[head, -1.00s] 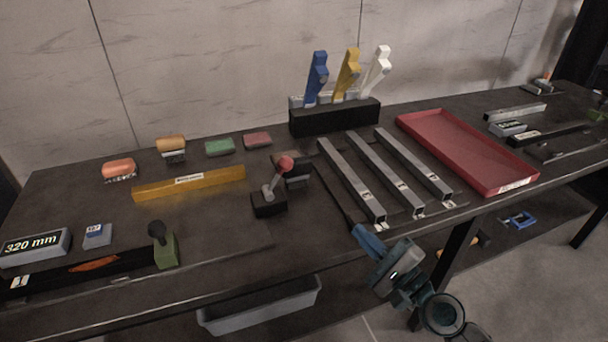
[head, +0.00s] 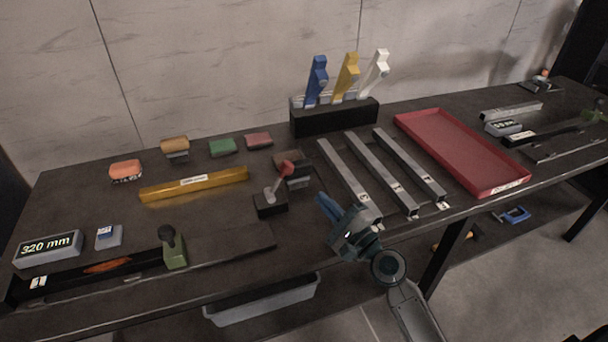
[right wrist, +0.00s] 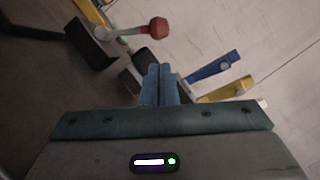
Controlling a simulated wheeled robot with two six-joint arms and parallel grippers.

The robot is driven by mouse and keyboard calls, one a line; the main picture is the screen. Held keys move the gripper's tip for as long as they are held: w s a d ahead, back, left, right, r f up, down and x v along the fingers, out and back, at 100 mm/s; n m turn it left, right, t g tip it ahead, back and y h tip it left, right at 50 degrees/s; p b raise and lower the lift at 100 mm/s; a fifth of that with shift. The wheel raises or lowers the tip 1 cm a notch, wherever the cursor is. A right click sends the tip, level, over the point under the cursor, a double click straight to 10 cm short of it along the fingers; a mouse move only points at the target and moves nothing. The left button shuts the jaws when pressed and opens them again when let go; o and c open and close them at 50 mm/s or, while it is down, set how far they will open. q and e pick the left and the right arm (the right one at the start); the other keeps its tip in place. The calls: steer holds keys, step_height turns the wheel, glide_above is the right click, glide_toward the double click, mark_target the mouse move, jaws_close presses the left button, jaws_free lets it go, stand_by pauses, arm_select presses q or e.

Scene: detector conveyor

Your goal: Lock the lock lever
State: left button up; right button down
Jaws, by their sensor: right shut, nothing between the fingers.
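A lever with a red knob (head: 286,167) and a grey shaft stands tilted on a small black base (head: 270,205) near the middle of the table. In the right wrist view its red knob (right wrist: 157,28) and black base (right wrist: 92,43) are beyond my fingers. A second lever, with a black knob (head: 167,233) on a green block (head: 175,255), stands on the rail at front left. My right gripper (head: 323,201) is shut and empty, right of the red-knobbed lever and apart from it. Its blue fingers (right wrist: 158,82) are together. My left gripper is not in view.
Several grey bars (head: 382,172) lie right of the lever, before a red tray (head: 470,150). A black holder (head: 335,118) with blue, yellow and white handles stands behind. A yellow bar (head: 195,184) and a 320 mm display (head: 48,249) are at left.

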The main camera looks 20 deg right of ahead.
mark_target(281, 179)
steer(key=p+x, duration=0.1)
steer(key=x, duration=0.7)
steer(key=shift+w+p, duration=0.1)
steer(key=shift+p, duration=0.25)
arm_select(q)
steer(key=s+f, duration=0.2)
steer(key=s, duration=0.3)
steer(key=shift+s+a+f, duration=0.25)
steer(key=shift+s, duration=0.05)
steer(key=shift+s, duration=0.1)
